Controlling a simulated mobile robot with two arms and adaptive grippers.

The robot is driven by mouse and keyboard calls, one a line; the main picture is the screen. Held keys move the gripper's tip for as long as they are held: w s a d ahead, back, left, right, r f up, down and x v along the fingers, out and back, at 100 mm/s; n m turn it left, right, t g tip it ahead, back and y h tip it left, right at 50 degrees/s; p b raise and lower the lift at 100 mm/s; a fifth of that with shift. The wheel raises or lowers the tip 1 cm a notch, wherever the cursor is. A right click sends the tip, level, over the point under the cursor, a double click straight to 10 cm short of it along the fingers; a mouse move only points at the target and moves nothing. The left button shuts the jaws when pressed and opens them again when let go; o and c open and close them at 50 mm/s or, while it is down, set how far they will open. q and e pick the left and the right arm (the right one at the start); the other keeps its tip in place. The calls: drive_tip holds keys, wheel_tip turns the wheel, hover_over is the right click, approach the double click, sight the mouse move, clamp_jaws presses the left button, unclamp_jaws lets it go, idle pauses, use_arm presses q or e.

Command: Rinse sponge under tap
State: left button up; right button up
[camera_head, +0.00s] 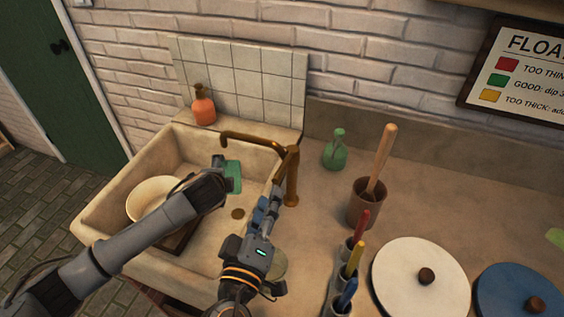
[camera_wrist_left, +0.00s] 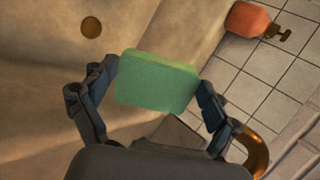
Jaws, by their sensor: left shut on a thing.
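A green sponge (camera_head: 233,176) is held over the sink basin (camera_head: 108,198) by my left gripper (camera_head: 222,174). In the left wrist view the sponge (camera_wrist_left: 157,82) sits between the two fingers of the left gripper (camera_wrist_left: 157,84). The brass tap (camera_head: 291,178) stands at the sink's right edge, its spout (camera_head: 245,138) reaching over the basin near the sponge. I see no water stream. Part of the tap shows in the left wrist view (camera_wrist_left: 257,150). My right gripper (camera_head: 266,208) is close beside the tap's base; its fingers are too small and overlapped to judge.
A pale bowl (camera_head: 150,195) rests in the basin, left of the drain (camera_head: 238,213). An orange bottle (camera_head: 203,106) stands on the back ledge. A green bottle (camera_head: 335,150), a brown pot (camera_head: 366,205), a brush holder (camera_head: 335,290) and lidded white jar (camera_head: 412,270) stand right of the tap.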

sight(284, 161)
drive_tip(key=x, duration=1.1)
drive_tip(key=shift+w+d, duration=0.1)
drive_tip(key=shift+w, duration=0.15)
clamp_jaws()
